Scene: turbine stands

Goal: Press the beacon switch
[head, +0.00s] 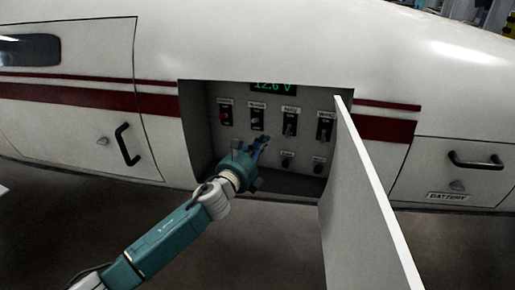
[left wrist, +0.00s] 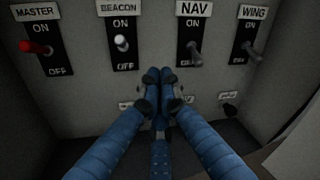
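The beacon switch (left wrist: 122,43) has a pale lever on a black plate marked ON above and OFF below, under a BEACON label. It also shows in the head view (head: 257,118), second from the left in the panel's upper row. I cannot tell clearly which way its lever is set. My left gripper (left wrist: 158,76) has its blue fingertips together, with nothing seen between them. The tips are in front of the panel, below and right of the beacon lever and apart from it in the picture. The gripper also shows in the head view (head: 263,143). My right gripper is not in view.
The master switch (left wrist: 36,47) with a red lever is left of the beacon; the NAV switch (left wrist: 194,52) and WING switch (left wrist: 252,52) are to its right. Small knobs (head: 287,160) sit lower. An open white door (head: 365,200) juts out at the right of the recess.

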